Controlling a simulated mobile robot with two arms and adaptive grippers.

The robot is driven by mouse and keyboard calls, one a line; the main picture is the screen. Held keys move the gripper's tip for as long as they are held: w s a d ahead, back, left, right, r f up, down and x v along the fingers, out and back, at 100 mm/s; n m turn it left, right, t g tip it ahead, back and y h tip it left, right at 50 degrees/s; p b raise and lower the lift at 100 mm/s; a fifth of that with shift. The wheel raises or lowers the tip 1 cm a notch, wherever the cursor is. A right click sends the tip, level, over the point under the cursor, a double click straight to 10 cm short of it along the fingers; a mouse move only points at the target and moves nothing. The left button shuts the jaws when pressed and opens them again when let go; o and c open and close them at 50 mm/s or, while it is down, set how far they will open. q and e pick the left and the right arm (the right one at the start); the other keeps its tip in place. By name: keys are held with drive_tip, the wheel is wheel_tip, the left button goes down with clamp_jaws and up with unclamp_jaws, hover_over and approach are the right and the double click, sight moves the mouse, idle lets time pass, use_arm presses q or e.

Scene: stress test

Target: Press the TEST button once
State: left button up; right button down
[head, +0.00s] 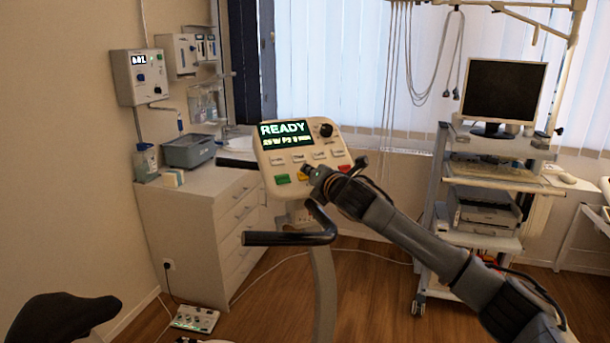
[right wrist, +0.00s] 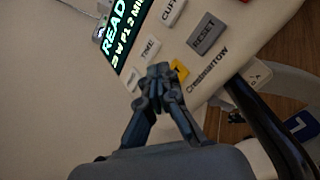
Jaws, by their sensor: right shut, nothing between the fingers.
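The cream control console (head: 268,158) stands on the exercise bike, its screen (head: 286,133) reading READY. Below the screen are a row of pale keys, a green key (head: 282,179), a yellow key (head: 303,177) and a red key (head: 344,168). No key's label reads clearly as TEST. My right gripper (head: 309,172) is shut and empty, its tips at the yellow key. In the right wrist view the shut fingertips (right wrist: 160,72) partly cover the yellow key (right wrist: 181,69), leaving one letter like a T visible. I cannot tell whether they touch it. My left gripper is out of view.
A black handlebar (head: 290,238) curves below the console. A grey RESET key (right wrist: 207,34) and a TIME key (right wrist: 150,48) lie close to the fingertips. A white drawer cabinet (head: 190,225) stands behind left, a monitor cart (head: 480,200) at right.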

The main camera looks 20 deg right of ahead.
drive_tip(key=shift+w+f, duration=0.2)
drive_tip(key=shift+f, duration=0.2)
idle(0.8)
drive_tip(key=shift+s+r+p, duration=0.45)
drive_tip(key=shift+r+p, duration=0.2)
drive_tip(key=shift+p, duration=0.45)
drive_tip(key=shift+s+d+r+p, duration=0.1)
drive_tip(key=shift+s+r+p, duration=0.65)
drive_tip(key=shift+r+p, duration=0.3)
drive_tip(key=shift+s+d+r+p, duration=0.1)
drive_tip(key=shift+s+r+p, duration=0.65)
drive_tip(key=shift+r+p, duration=0.3)
